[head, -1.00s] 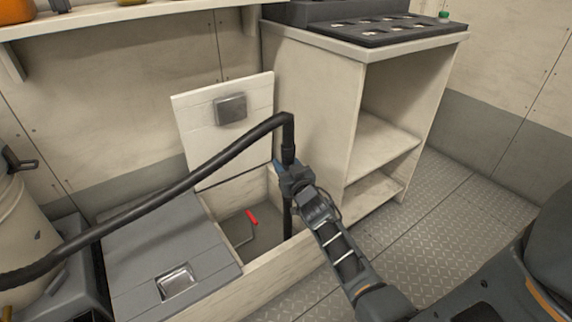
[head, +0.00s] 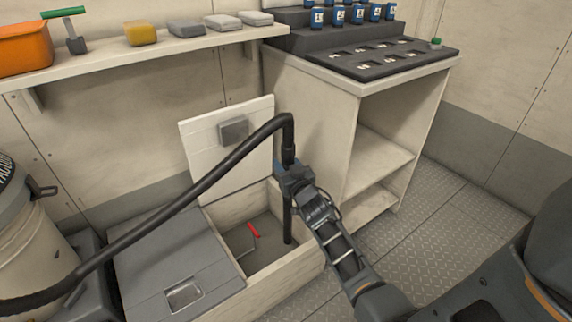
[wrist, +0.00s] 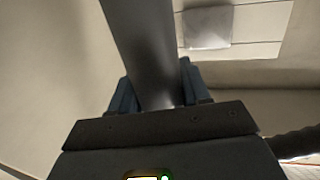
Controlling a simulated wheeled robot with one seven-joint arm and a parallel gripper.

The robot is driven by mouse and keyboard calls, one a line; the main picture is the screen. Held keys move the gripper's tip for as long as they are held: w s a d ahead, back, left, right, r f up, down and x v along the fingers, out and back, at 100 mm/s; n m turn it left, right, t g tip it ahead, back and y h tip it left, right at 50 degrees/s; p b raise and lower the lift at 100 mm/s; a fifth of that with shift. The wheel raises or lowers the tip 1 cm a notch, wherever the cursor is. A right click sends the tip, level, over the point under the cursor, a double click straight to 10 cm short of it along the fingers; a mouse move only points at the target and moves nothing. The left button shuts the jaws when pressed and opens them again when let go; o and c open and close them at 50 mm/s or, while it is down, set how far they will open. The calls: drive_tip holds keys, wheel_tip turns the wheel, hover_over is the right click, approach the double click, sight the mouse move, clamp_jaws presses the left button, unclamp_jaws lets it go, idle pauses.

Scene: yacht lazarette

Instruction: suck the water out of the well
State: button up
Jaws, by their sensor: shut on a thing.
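My gripper (head: 286,172) is shut on the black vacuum wand (head: 288,220), just below the bend where the hose (head: 175,200) joins. The wand hangs near upright in the open well (head: 232,212), its lower end at or near the grey floor at the right; I cannot tell if it touches. A red-handled tool (head: 254,230) is in the well. I cannot make out water clearly. In the wrist view the wand (wrist: 145,50) runs up between the blue fingers. The hose leads left to the cream vacuum drum (head: 40,235), cut off by the frame.
The well's pale lid (head: 203,155) stands raised against the wall. A grey closed hatch (head: 165,250) lies left of the well. A cabinet (head: 320,120) stands close right, with a black tray (head: 375,55) on top. A shelf (head: 130,60) runs behind. Bare tread floor (head: 440,215) is at right.

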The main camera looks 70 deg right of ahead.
drive_tip(key=shift+r+p, duration=6.25)
drive_tip(key=shift+r, duration=0.15)
drive_tip(key=shift+f, duration=0.1)
